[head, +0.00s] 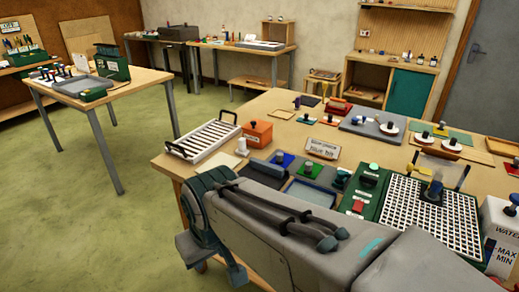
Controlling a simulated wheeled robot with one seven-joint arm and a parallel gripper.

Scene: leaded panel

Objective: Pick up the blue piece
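A blue piece (315,172), a flat square with a dark knob on it, lies on the near wooden table, behind my arm in the picture. My gripper (212,262) shows only in part at the left end of my arm, low beside the table's left edge. It is apart from the blue piece, to its lower left. Its fingers are not clear, so I cannot tell whether it is open or shut. My forearm hides part of the table's front.
A white grid tray (430,215) and a water container (499,235) are at the right. Green floor is open at the left.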

